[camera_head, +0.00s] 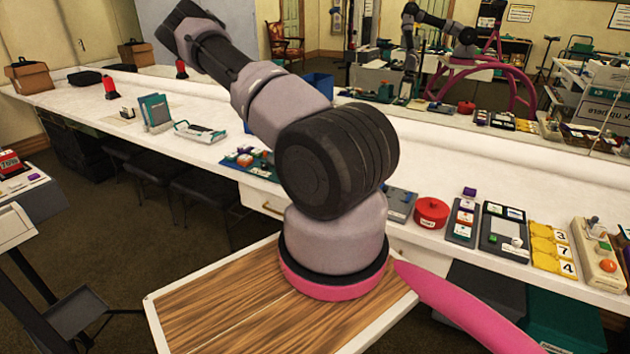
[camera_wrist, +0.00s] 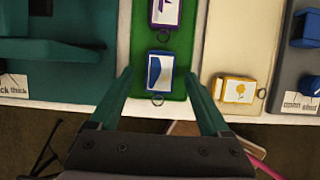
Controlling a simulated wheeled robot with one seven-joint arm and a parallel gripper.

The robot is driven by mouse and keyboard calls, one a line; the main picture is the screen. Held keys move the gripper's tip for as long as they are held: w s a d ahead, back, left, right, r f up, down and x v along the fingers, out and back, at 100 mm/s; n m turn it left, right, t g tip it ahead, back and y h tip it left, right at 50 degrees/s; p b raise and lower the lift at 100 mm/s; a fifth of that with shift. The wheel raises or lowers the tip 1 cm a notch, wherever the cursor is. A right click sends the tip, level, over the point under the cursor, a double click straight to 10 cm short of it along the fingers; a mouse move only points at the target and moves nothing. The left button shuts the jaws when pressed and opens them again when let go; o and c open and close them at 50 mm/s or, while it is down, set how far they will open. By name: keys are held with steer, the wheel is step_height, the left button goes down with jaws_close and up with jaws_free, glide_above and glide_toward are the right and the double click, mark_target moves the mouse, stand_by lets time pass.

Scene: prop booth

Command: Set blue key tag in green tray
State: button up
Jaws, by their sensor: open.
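In the wrist view, the blue key tag (camera_wrist: 160,68), a blue-framed white card with a blue picture and a metal ring, appears to lie on the green tray (camera_wrist: 139,38). A purple tag (camera_wrist: 165,12) lies farther up on the same green surface. My gripper (camera_wrist: 159,76) is open, with one finger on each side of the blue tag and nothing visibly gripped. Whether the fingers touch the tray cannot be told. In the head view my gripper does not show, and I cannot pick out the tags.
A yellow tag (camera_wrist: 239,90) lies on a pale surface right of the green tray. A grey holder (camera_wrist: 288,82) with blue parts is farther right, and a teal box (camera_wrist: 60,75) is at left. The head view shows a long white counter (camera_head: 75,98) with several props.

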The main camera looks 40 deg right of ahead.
steer(key=v, duration=1)
steer(key=shift+a+r, duration=0.2)
steer(key=shift+r, duration=0.1)
steer(key=shift+s, duration=0.1)
steer(key=w+a+r+n+t+y, duration=0.3)
steer(key=w+a+r+n+y, duration=0.15)
steer(key=a+r+n, duration=0.65)
steer(key=s+a+r+n+t+y, duration=0.1)
steer(key=s+a+r+n+y, duration=0.15)
steer(key=a+r+n, duration=0.95)
steer(key=s+a+r+n, duration=0.3)
steer(key=s+r+n, duration=0.5)
steer(key=n, duration=0.3)
steer(key=s+a+r+n+t+h, duration=0.1)
steer(key=s+a+r+n, duration=0.2)
steer(key=s+r+n, duration=0.6)
steer(key=shift+s+a+r+n+t, duration=0.3)
steer(key=shift+s+n, duration=0.5)
steer(key=shift+n, duration=0.4)
